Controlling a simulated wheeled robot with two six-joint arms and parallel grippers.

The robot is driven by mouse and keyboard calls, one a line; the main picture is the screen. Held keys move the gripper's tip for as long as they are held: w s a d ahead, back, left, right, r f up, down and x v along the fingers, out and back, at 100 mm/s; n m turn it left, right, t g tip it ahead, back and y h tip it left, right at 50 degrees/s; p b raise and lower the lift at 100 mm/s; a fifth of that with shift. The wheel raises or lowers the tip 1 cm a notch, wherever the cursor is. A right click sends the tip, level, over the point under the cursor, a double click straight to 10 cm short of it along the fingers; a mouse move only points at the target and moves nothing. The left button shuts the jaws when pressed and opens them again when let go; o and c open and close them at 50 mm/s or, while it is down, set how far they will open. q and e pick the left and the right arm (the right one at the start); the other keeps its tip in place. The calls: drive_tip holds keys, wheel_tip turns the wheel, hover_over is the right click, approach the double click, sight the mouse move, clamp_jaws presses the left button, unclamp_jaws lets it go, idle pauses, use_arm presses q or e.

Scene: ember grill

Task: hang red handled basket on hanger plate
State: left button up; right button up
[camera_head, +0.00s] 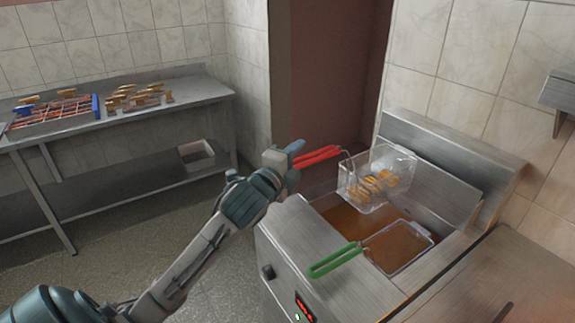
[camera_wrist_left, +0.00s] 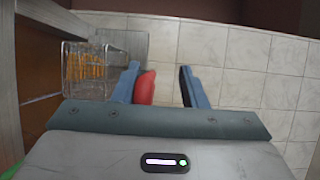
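The red handled basket (camera_head: 362,190), a wire basket with golden-brown fried pieces in it, is raised over the fryer's oil, close to the slanted steel hanger plate (camera_head: 440,185). I cannot tell whether it is hooked on the plate. Its red handle (camera_head: 318,156) points left toward my left gripper (camera_head: 293,150). In the left wrist view the fingers (camera_wrist_left: 162,86) are apart; the red handle (camera_wrist_left: 145,88) lies by the left finger, with a gap to the other finger. The basket (camera_wrist_left: 85,68) also shows there at the left. My right gripper is out of view.
A green handled basket (camera_head: 397,246) sits in the oil (camera_head: 345,220) in front. A steel table (camera_head: 190,92) with a rack and several wooden-looking items stands at the far left. Open floor lies between.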

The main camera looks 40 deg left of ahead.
use_arm(q)
drive_tip(key=s+p, duration=0.5)
drive_tip(key=s, duration=0.5)
drive_tip(key=shift+s+d, duration=0.2)
drive_tip(key=shift+d, duration=0.2)
